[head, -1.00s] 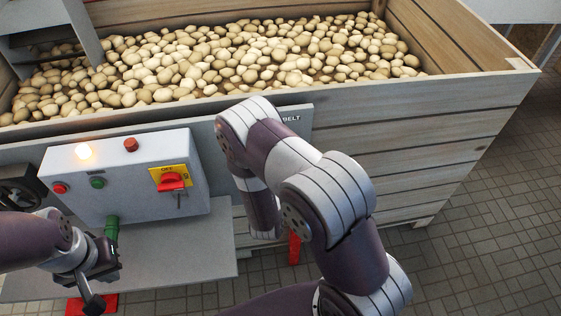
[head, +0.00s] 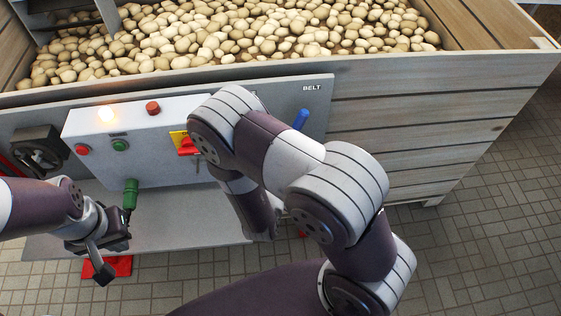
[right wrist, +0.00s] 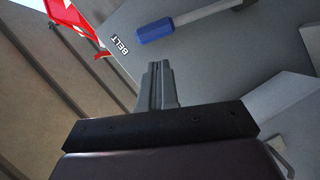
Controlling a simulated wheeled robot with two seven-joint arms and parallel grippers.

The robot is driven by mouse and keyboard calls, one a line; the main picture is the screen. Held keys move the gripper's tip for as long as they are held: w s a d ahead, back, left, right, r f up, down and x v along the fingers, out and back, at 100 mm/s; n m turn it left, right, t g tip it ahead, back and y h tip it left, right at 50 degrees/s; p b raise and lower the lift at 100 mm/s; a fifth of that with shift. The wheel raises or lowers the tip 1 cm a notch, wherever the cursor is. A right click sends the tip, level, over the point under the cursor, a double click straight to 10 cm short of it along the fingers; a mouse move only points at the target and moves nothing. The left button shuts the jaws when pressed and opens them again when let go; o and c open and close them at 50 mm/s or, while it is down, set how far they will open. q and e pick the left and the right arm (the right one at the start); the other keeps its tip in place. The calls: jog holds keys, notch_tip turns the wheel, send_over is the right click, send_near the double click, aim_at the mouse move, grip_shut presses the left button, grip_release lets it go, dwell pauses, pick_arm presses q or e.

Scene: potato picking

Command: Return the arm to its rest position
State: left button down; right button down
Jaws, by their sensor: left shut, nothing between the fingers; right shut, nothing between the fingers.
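My left gripper (head: 103,252) is at the lower left of the head view, shut and empty, in front of the grey shelf below the control box. My right arm (head: 285,165) is bent across the middle of the head view and covers part of the control box; its gripper is hidden there. In the right wrist view my right gripper (right wrist: 157,88) is shut with nothing in it. It is near the grey panel marked BELT, with a blue-handled lever (right wrist: 155,30) above it in that view.
A wooden crate (head: 420,130) full of potatoes (head: 250,30) stands behind. The control box (head: 140,165) has a lit lamp, red and green buttons, a green handle (head: 130,194) and a red switch (head: 188,146). A handwheel (head: 38,152) is at left. Tiled floor (head: 480,220) is open at right.

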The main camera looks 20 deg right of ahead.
pick_arm(q)
jog(key=shift+a+f, duration=0.15)
jog(key=shift+a, duration=0.05)
pick_arm(e)
jog(key=shift+v, duration=1.25)
pick_arm(q)
jog(key=shift+a, duration=0.1)
pick_arm(e)
jog(key=shift+a, duration=0.15)
